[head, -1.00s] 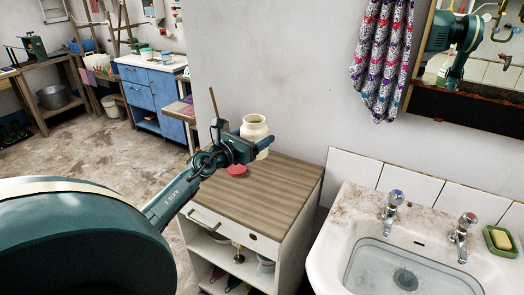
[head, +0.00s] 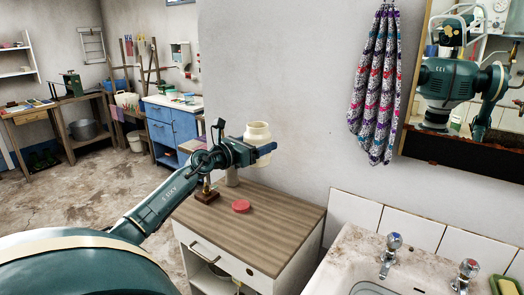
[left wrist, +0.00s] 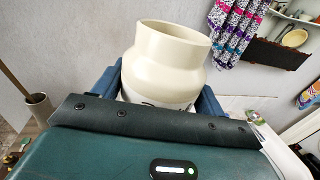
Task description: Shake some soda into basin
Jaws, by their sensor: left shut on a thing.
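My left gripper (head: 262,151) is shut around a cream jar (head: 257,131) and holds it upright above the cabinet. In the left wrist view the jar (left wrist: 165,65) stands between the two fingers, its wide mouth open at the top. Its contents are hidden. A red round lid (head: 241,206) lies on the wooden top of the cabinet. The white basin (head: 345,250) is at the lower right, apart from the jar and only partly in view. My right gripper does not show.
The wooden-topped cabinet (head: 285,210) stands left of the basin; a small dark stand (head: 207,196) is on it. Two taps (head: 391,250) rise from the basin's back. A green soap dish (head: 507,285) is at the right edge. A patterned towel (head: 378,90) and mirror hang above.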

